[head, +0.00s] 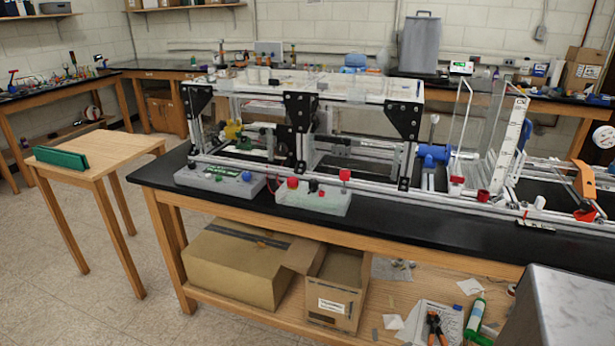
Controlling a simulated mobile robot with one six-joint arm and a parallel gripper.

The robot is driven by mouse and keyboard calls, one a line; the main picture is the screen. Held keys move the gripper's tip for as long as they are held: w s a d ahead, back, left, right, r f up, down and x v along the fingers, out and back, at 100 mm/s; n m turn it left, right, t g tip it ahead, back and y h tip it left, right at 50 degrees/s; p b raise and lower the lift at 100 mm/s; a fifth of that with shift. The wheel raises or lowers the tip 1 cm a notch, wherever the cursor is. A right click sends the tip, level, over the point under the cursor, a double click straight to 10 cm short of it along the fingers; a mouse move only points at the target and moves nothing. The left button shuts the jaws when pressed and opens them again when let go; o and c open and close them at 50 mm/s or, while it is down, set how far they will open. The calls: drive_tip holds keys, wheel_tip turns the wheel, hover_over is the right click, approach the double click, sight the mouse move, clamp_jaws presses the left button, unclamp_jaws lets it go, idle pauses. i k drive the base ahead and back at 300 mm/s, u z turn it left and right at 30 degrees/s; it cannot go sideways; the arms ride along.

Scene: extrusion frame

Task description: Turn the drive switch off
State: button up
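A long aluminium extrusion frame (345,100) with black corner plates stands on the black-topped bench. At its front edge are two small control boxes. The grey box (220,180) on the left has a green display or label and small knobs. The pale box (313,198) to its right has a red button (292,183), a taller red knob (345,174) and smaller dark and red parts on top. I cannot tell which of these parts is the drive switch, or its position. My gripper is not in view.
The black bench top (440,227) is clear along its front edge. Cardboard boxes (240,265) sit on the shelf below. A small wooden table (110,158) with a green block (60,158) stands at the left, with open floor (75,310) in front.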

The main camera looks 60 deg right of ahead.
sight(313, 183)
drive_tip(key=u, duration=0.05)
drive_tip(key=i, duration=0.9)
drive_tip(key=z, duration=0.05)
